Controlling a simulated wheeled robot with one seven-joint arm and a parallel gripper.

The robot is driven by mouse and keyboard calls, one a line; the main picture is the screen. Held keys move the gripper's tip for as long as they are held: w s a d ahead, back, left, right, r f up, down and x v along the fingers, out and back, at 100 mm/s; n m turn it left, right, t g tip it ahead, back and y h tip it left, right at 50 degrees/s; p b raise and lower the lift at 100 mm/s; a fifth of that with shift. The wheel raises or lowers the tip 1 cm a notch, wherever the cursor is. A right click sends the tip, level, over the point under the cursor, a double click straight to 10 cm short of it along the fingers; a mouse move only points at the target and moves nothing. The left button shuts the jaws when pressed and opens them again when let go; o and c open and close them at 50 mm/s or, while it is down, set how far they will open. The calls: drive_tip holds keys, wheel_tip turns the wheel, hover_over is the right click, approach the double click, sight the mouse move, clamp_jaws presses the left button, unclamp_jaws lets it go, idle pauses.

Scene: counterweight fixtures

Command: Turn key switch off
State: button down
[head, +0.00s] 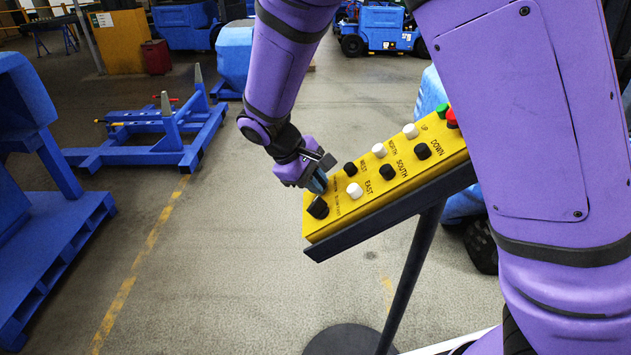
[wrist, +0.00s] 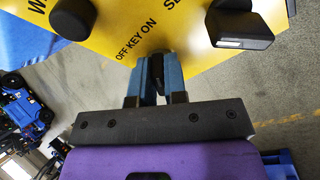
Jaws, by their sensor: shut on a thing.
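The yellow control panel (head: 400,181) slopes on a stand in the head view. Its lower left end holds the key switch, which my gripper (head: 319,182) covers there. In the wrist view, the key switch (wrist: 157,68) shows as a small dark piece beneath the printed label "OFF KEY ON". My gripper (wrist: 154,75) has its blue fingers on both sides of this dark piece and is shut on it. The fingers hide most of the key, so I cannot tell which mark it points to.
A black selector knob (head: 317,208) sits close to my gripper, and it also shows in the wrist view (wrist: 240,30). Black and white buttons (head: 355,190) line the panel. A blue frame (head: 165,140) stands on the floor behind.

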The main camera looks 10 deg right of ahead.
drive_tip(key=n, duration=0.3)
drive_tip(key=shift+d+n+g, duration=0.2)
drive_tip(key=shift+n+g, duration=0.1)
drive_tip(key=n, duration=0.3)
drive_tip(key=shift+w+y, duration=0.15)
drive_tip(key=shift+y, duration=0.15)
drive_tip(key=n+g, duration=0.1)
drive_tip(key=n, duration=0.3)
drive_tip(key=shift+w+f+n, duration=0.1)
drive_tip(key=shift+n, duration=0.2)
drive_tip(key=shift+w+n+g, duration=0.1)
drive_tip(key=shift+n+g, duration=0.2)
drive_tip(key=shift+n, duration=1.3)
drive_tip(key=c, duration=1.2)
unclamp_jaws()
drive_tip(key=shift+f, duration=0.1)
drive_tip(key=shift+o, duration=0.2)
